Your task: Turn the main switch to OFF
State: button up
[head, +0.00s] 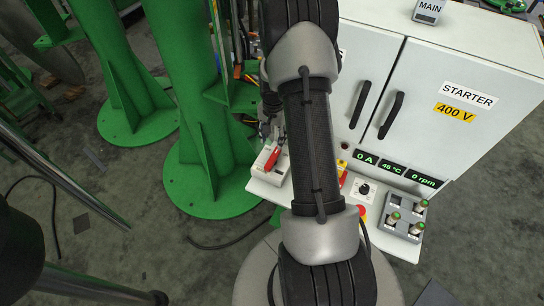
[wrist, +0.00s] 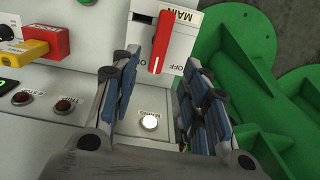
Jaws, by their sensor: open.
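The main switch is a white box (wrist: 182,42) with a red lever (wrist: 161,43). It carries a MAIN label and position lettering, too small to read with certainty. In the head view its red lever (head: 272,160) shows on the left end of the shelf, partly beside my arm. My gripper (wrist: 163,62) is open, its blue-padded fingers apart on either side of the lever's near end. Nothing is held, and I cannot tell whether a finger touches the lever. In the head view the gripper (head: 269,130) is partly hidden behind my arm.
A lit white button (wrist: 150,122) and two dark red lamps or buttons (wrist: 64,105) lie near the gripper. A red-and-yellow part (wrist: 45,40) stands to the left. Green columns (head: 190,90) stand close by. The STARTER cabinet (head: 450,125) rises behind the shelf.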

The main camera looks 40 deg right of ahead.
aim_at(273, 157)
notch_tip(273, 157, down, 11)
jog(key=shift+f+b, duration=0.2)
jog(key=shift+b, duration=1)
jog(key=shift+c, duration=0.2)
grip_shut()
